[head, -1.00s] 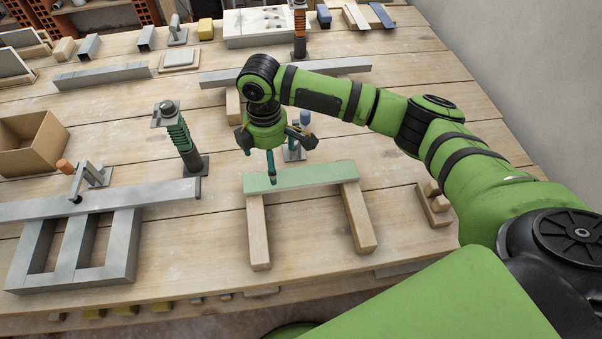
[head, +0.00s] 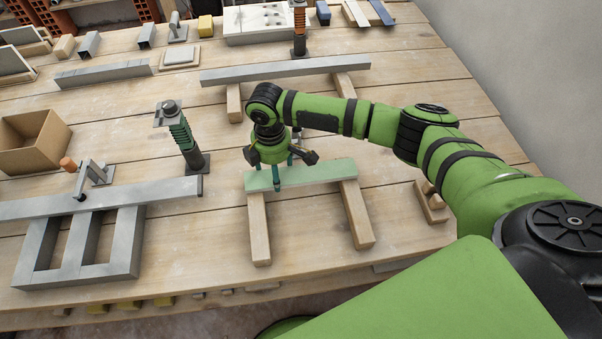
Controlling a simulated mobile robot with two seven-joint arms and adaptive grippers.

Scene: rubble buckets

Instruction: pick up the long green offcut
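The long green offcut (head: 322,173) lies flat across two wooden battens (head: 260,230) (head: 357,215), bridging their far ends. My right gripper (head: 284,174) is over the left half of the offcut, pointing down. One teal finger shows in front of the offcut's near side and the other toward its far side, so the fingers straddle it. They look open; whether either finger touches the offcut cannot be told. My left gripper is not in view.
A grey bar (head: 285,71) on wooden blocks lies behind. A green spring-like post (head: 185,138) and a grey bar frame (head: 75,245) stand to the left. A small wooden block stack (head: 432,203) is on the right. Bare tabletop lies around the battens.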

